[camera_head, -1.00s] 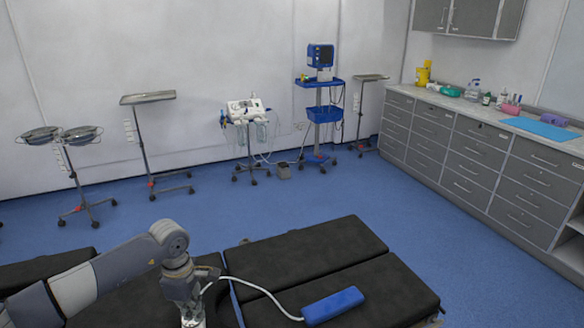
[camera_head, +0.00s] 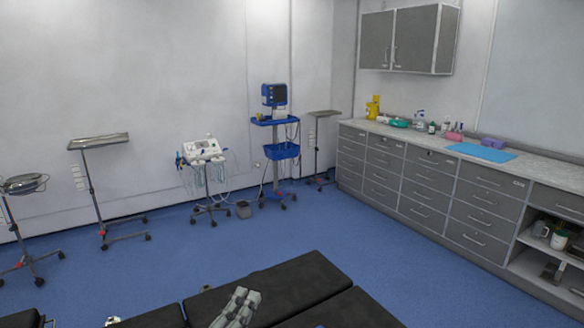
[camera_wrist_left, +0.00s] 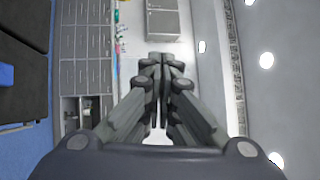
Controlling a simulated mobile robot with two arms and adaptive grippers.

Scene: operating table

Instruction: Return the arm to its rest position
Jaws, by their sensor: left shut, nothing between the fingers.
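My left gripper (camera_head: 243,294) shows at the bottom of the head view, its grey fingers pointing up in front of the black operating table (camera_head: 290,283). In the left wrist view the same gripper (camera_wrist_left: 161,62) is shut, its fingers together and empty. The rest of the left arm is mostly below the head view. The right gripper is in neither view. A blue item (camera_wrist_left: 6,75) lies on the black table at the left edge of the wrist view, apart from the gripper.
Grey drawer cabinets (camera_head: 425,185) line the right wall, with bottles and a blue mat (camera_head: 482,152) on the counter. A blue monitor cart (camera_head: 275,122), a white device stand (camera_head: 203,150) and tray stands (camera_head: 98,141) stand along the back wall. The blue floor between is clear.

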